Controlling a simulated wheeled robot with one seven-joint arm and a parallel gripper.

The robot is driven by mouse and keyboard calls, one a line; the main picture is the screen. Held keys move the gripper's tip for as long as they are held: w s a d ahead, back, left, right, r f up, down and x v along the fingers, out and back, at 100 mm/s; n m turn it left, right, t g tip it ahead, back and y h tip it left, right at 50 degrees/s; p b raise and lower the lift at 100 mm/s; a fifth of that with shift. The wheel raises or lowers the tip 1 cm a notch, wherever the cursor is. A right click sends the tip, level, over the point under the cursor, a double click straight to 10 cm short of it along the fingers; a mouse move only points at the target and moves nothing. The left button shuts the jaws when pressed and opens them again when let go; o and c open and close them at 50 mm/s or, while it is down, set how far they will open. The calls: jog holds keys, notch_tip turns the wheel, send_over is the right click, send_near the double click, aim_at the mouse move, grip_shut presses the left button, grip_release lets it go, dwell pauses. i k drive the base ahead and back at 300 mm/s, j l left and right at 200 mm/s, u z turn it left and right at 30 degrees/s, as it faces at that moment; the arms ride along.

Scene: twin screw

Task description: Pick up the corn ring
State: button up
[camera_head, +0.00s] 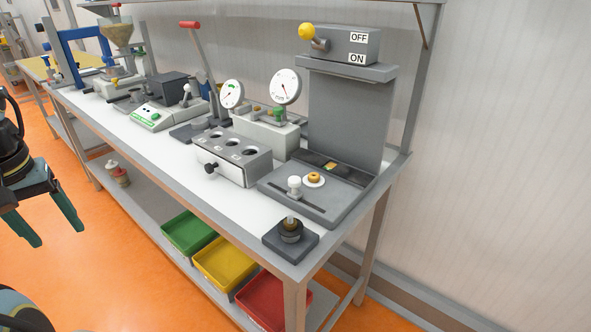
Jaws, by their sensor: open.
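The station is at the right end of the bench. My gripper (52,226) is at the left edge of the view, in front of the bench and far from the ring. Its two teal fingers are spread apart and point down, with nothing between them.
A white knob (294,185) stands just left of the ring. A dark round part on a square block (290,232) is at the bench's front corner. A grey box with holes (232,157) and dial gauges stand further left. Green, yellow (225,262) and red trays sit below. The orange floor before the bench is clear.

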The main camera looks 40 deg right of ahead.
aim_at(313, 177)
jog(key=k+l, duration=0.4)
jog(key=l, duration=0.15)
jog(key=k+l+u, duration=0.1)
jog(key=k+l, duration=0.3)
jog(key=l, duration=0.2)
jog(key=k+l, duration=0.4)
jog(key=l, duration=0.1)
